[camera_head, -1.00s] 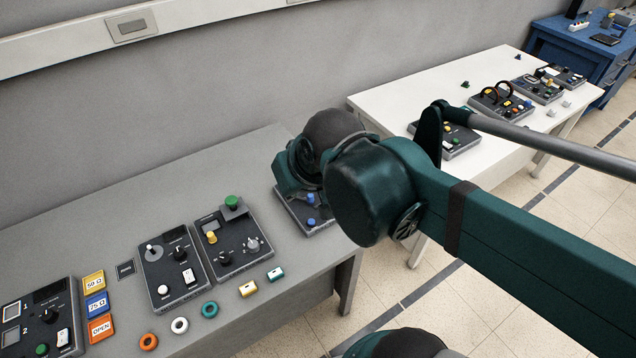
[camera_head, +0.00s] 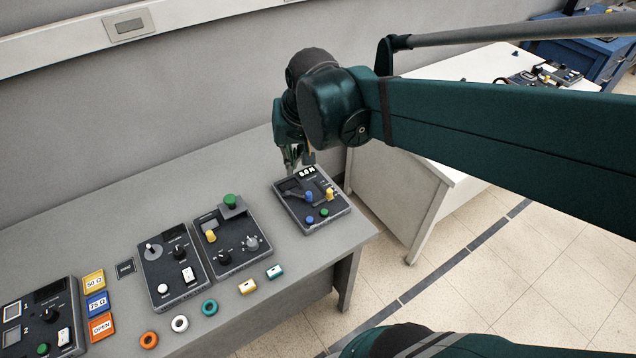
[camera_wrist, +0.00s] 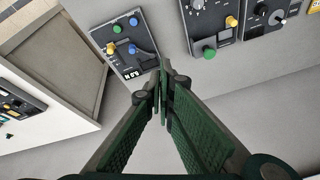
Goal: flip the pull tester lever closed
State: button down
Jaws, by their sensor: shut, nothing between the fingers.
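The pull tester appears to be the dark panel (camera_head: 300,219) at the right end of the grey bench, with a lit display (camera_head: 306,172), a yellow-capped lever (camera_head: 330,194), a blue knob (camera_head: 308,196), and blue and green buttons in front. In the wrist view the panel (camera_wrist: 146,65) is at the upper left, with the yellow knob (camera_wrist: 110,48) on its left side. I cannot tell for sure which handle is the task's lever. My gripper (camera_wrist: 162,70) is shut and empty, its tips above the panel's display end. In the head view it hangs behind the panel's back edge.
The bench's right edge is close to the tester. A white table (camera_head: 405,185) stands beyond a gap.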

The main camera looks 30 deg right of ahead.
jog(key=w+d+f+m+g+y+p, duration=0.1)
jog(key=w+d+f+m+g, duration=0.1)
jog(key=w+d+f+m, duration=0.2)
jog(key=w+d+f+m+g+y, duration=0.1)
jog(key=w+d+f+m+g, duration=0.2)
jog(key=w+d+f, duration=0.6)
jog(key=shift+d+f+m+y+p, duration=0.35)
jog(key=shift+d+f+m, duration=0.55)
jog(key=shift+d+f, duration=1.9)
jog(key=shift+d+r, duration=0.65)
jog(key=shift+d, duration=0.1)
jog(key=x, duration=0.9)
jog(key=shift+s+f+b, duration=0.2)
jog(key=shift+b, duration=0.15)
jog(key=shift+s+a+f, duration=0.1)
jog(key=shift+a+f, duration=0.1)
jog(key=shift+f, duration=0.1)
jog(key=shift+s+a+r, duration=0.1)
jog(key=shift+s+a, duration=0.25)
jog(key=shift+a, duration=0.5)
jog(key=shift+s+a, duration=0.4)
jog(key=shift+a, duration=0.45)
